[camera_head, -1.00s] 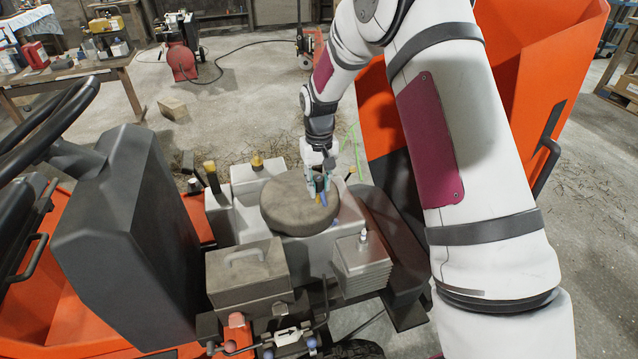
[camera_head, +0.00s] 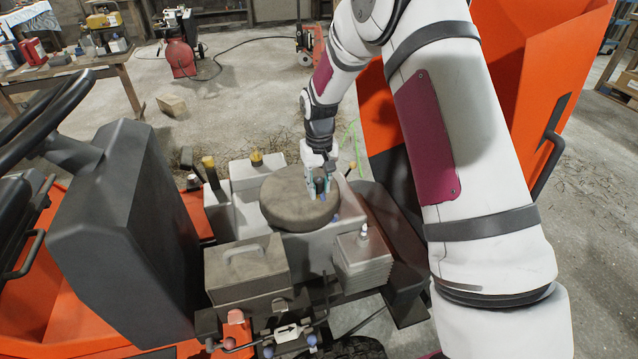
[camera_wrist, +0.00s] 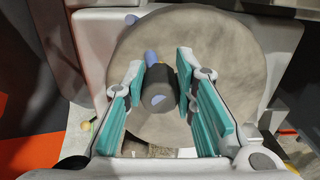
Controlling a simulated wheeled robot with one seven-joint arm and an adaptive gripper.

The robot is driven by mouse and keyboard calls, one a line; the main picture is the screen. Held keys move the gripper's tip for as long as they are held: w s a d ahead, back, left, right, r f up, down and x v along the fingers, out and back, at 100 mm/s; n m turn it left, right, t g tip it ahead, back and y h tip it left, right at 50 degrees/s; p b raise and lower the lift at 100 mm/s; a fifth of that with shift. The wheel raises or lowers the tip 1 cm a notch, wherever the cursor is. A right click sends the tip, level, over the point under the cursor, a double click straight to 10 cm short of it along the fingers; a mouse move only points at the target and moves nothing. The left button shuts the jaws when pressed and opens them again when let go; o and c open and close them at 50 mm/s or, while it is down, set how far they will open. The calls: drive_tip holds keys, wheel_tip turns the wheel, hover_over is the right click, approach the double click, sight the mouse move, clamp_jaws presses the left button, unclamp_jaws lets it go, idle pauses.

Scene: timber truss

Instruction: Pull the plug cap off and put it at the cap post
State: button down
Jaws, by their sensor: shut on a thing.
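The plug cap (camera_wrist: 157,90) is a dark grey cylinder with a blue end, held between the teal pads of my gripper (camera_wrist: 161,72) in the wrist view. In the head view my gripper (camera_head: 321,176) points down over the round grey-brown drum cover of the engine, with the dark cap (camera_head: 320,186) between its fingers. A bare white spark plug (camera_head: 363,233) stands upright on the finned block, apart from the cap. A blue piece (camera_wrist: 151,57) shows just beyond the cap in the wrist view. I cannot tell for sure which part is the cap post.
The round cover (camera_head: 285,208) lies under my gripper. A grey box with a handle (camera_head: 247,268) stands in front of it. Yellow-topped parts (camera_head: 256,159) rise behind. A dark steering console (camera_head: 130,230) stands left, and an orange hopper (camera_head: 530,90) right, behind my arm.

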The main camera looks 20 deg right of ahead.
drive_tip(key=shift+f+b, duration=0.55)
drive_tip(key=shift+f, duration=0.55)
drive_tip(key=c, duration=1.2)
unclamp_jaws()
drive_tip(key=shift+r, duration=0.15)
wheel_tip(320, 180, up, 12)
drive_tip(key=shift+f, duration=0.1)
drive_tip(key=s+r+t+p, duration=0.2)
drive_tip(key=s+r+p, duration=0.3)
drive_tip(key=s+r, duration=1.35)
drive_tip(key=s+r+p, duration=0.2)
drive_tip(key=s+r, duration=0.1)
drive_tip(key=s, duration=0.4)
drive_tip(key=s+r+t+p, duration=0.1)
drive_tip(key=s+r+p, duration=0.1)
drive_tip(key=s, duration=0.6)
drive_tip(key=s+r+t+p, duration=0.1)
drive_tip(key=s+r+p, duration=0.1)
drive_tip(key=s+r, duration=0.2)
drive_tip(key=shift+s+d, duration=0.15)
drive_tip(key=shift+s, duration=1.55)
